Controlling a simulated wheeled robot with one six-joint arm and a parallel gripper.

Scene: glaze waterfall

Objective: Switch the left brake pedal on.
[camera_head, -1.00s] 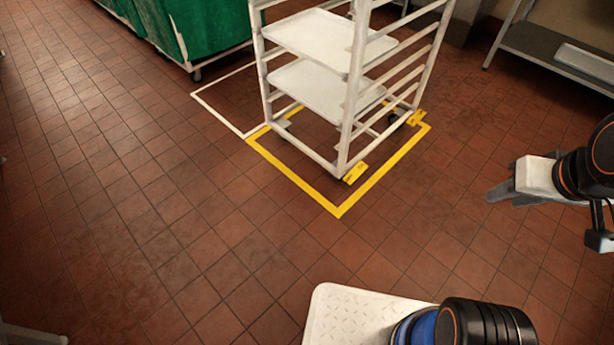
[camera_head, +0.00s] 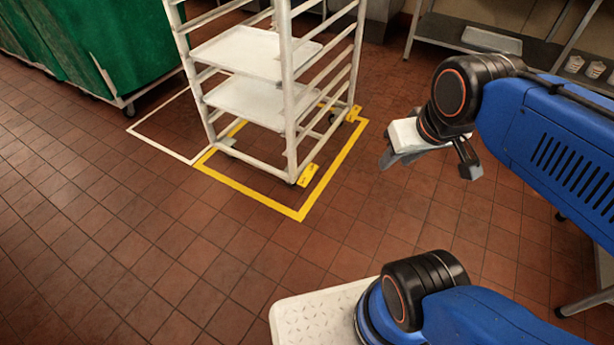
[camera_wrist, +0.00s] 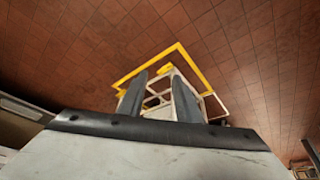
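A white wheeled rack (camera_head: 288,90) stands on the floor inside a yellow taped outline. Two yellow brake pedals are at the foot of its right side: the nearer one (camera_head: 308,178), left in the picture, at the front corner, and the farther one (camera_head: 353,114) at the back right. I cannot make out whether either pedal is pressed. My gripper (camera_head: 428,166) is right of the rack, above the floor and apart from both pedals. Its fingers are spread and empty. In the wrist view the gripper (camera_wrist: 157,100) has a gap between its fingers, which partly hide the rack.
White trays (camera_head: 252,100) lie on the rack. A green-covered cart (camera_head: 95,45) stands at the back left. A metal shelf (camera_head: 480,40) stands at the back right. Yellow tape (camera_head: 255,193) and white tape mark the floor. The tiled floor in front of the rack is clear.

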